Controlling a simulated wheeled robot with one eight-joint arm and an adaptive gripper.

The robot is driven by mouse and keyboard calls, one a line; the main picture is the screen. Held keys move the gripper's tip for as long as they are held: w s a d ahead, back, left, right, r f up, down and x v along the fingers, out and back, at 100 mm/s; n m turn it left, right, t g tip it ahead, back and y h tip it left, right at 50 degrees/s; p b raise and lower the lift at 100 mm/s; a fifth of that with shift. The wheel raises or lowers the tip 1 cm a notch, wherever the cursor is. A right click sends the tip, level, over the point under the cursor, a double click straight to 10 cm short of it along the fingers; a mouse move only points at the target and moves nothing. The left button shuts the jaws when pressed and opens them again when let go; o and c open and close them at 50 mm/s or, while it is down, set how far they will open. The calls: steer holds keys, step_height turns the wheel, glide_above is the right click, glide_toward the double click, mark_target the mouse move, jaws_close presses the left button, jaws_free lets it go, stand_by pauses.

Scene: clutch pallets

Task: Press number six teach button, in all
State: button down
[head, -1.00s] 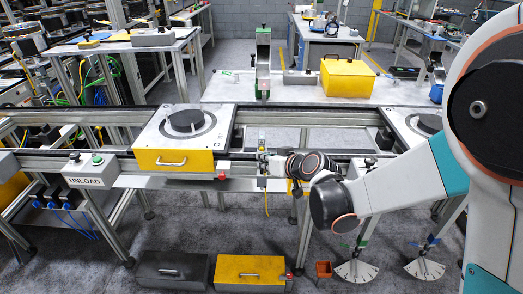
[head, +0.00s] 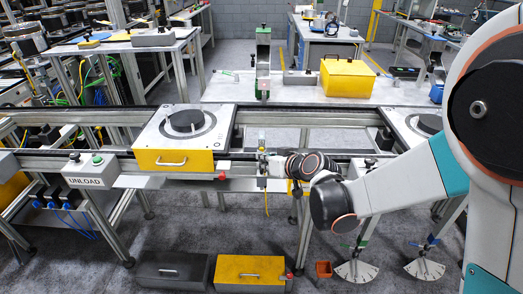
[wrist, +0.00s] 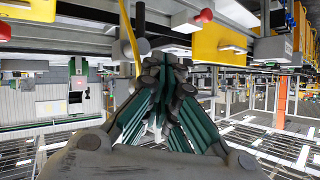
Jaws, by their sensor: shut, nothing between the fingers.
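My gripper (wrist: 165,68) is shut and empty in the wrist view, its dark green fingers meeting at the tips. In the head view my wrist is by the front rail of the conveyor, and the fingers are too small to make out. Just left of it stands a small upright device (head: 263,160) on the rail, with a yellow cable hanging below. A red knob (head: 222,177) sits left of that device. No button marked six can be read in either view, so I cannot tell which one is the teach button.
A white pallet (head: 205,120) with a black disc sits on the conveyor above a yellow drawer (head: 175,160). An UNLOAD box (head: 88,172) with a green button is at the left. Grey (head: 165,270) and yellow (head: 250,270) cases lie on the floor.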

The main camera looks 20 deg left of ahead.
steer(key=shift+w, duration=0.15)
steer(key=shift+w+a, duration=0.1)
steer(key=shift+w, duration=0.15)
steer(key=shift+w+a, duration=0.1)
steer(key=shift+w, duration=0.4)
stand_by(0.9)
steer(key=shift+s, duration=0.1)
steer(key=shift+s+d+b, duration=0.2)
steer(key=shift+s+b, duration=0.1)
steer(key=shift+s, duration=0.5)
steer(key=shift+s, duration=0.1)
steer(key=s, duration=0.2)
steer(key=s+d, duration=0.1)
steer(key=s, duration=0.1)
steer(key=shift+s+d, duration=0.1)
steer(key=shift+s, duration=0.25)
stand_by(0.6)
